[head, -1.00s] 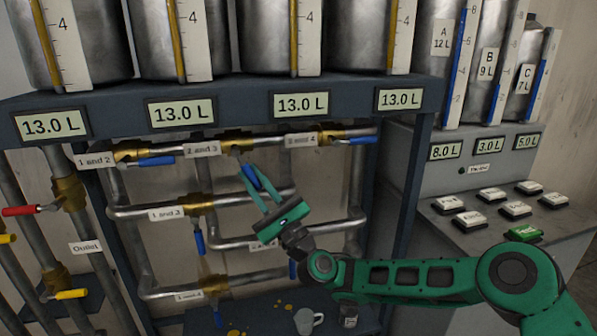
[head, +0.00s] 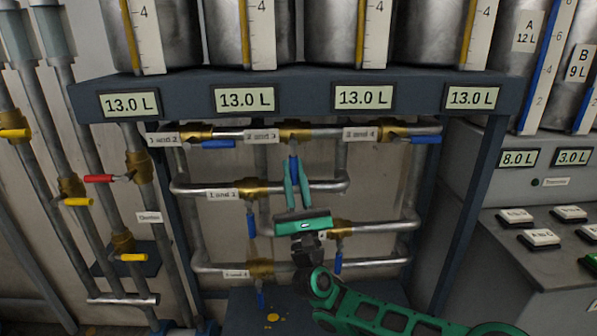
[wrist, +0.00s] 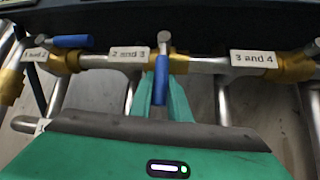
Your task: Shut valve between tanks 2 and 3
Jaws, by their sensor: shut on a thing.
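The valve labelled "2 and 3" has a brass body (head: 296,131) on the top horizontal pipe, with its label (head: 262,136) to the left. Its blue handle (head: 294,168) hangs straight down, across the pipe. My green gripper (head: 293,186) reaches up from below and is shut on this handle. In the wrist view the handle (wrist: 160,88) stands between my fingers (wrist: 160,97), below the "2 and 3" label (wrist: 129,54) and brass body (wrist: 178,64). The fingers hide part of the handle.
The blue handles of "1 and 2" (head: 218,144) and "3 and 4" (head: 426,140) lie along the same pipe on either side. Lower pipes carry valves with hanging blue handles (head: 251,222). Four tank displays all read 13.0 L. A button console (head: 540,238) stands at right.

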